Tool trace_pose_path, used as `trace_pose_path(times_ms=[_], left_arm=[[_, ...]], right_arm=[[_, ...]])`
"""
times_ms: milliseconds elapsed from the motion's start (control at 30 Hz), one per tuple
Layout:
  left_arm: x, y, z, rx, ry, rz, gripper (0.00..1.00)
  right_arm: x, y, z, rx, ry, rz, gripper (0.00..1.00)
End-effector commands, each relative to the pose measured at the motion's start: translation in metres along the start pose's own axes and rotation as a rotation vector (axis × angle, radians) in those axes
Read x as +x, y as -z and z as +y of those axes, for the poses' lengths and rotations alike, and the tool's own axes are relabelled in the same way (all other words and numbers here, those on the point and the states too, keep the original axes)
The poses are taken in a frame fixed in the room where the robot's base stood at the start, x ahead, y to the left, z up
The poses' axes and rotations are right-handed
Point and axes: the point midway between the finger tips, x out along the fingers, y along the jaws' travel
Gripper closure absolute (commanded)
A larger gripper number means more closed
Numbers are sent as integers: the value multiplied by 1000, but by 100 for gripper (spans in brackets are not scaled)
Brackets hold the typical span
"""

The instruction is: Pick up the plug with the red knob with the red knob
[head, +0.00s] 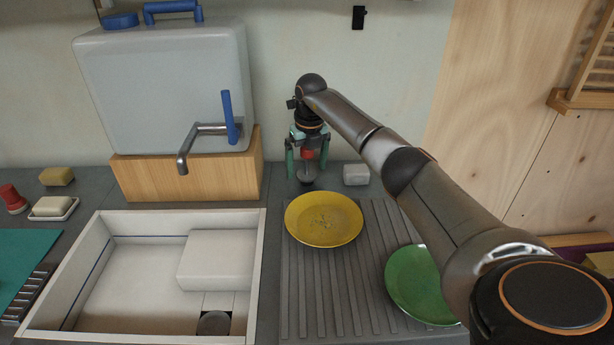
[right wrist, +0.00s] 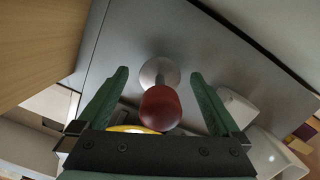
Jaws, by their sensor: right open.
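The plug with the red knob stands on the grey counter behind the yellow plate; its red knob (head: 307,154) and grey disc (head: 306,176) show in the head view. My right gripper (head: 307,163) is open, with its green fingers on either side of the plug. In the right wrist view the red knob (right wrist: 160,108) and the metal disc (right wrist: 160,72) lie between the two fingers (right wrist: 160,76), with gaps on both sides. The gripper holds nothing. My left gripper is not in view.
A yellow plate (head: 323,219) and a green plate (head: 420,287) lie on the ribbed drainboard (head: 300,290). A white block (head: 356,174) sits right of the plug. A water tank on a wooden block (head: 190,178) stands left. A white sink (head: 125,290) is in front.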

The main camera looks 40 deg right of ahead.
Motion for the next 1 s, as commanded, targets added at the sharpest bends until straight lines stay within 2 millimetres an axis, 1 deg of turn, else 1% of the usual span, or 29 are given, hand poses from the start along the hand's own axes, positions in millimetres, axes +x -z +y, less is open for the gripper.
trace_pose_path(times_ms=[67, 267, 667, 1000], left_arm=[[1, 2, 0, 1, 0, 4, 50], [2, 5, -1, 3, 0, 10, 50], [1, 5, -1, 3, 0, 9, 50], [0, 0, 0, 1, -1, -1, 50]], right_arm=[[4, 0, 0, 1, 0, -1, 0], [4, 0, 0, 1, 0, -2, 0], [4, 0, 0, 1, 0, -1, 44], [4, 0, 0, 1, 0, -2, 82]])
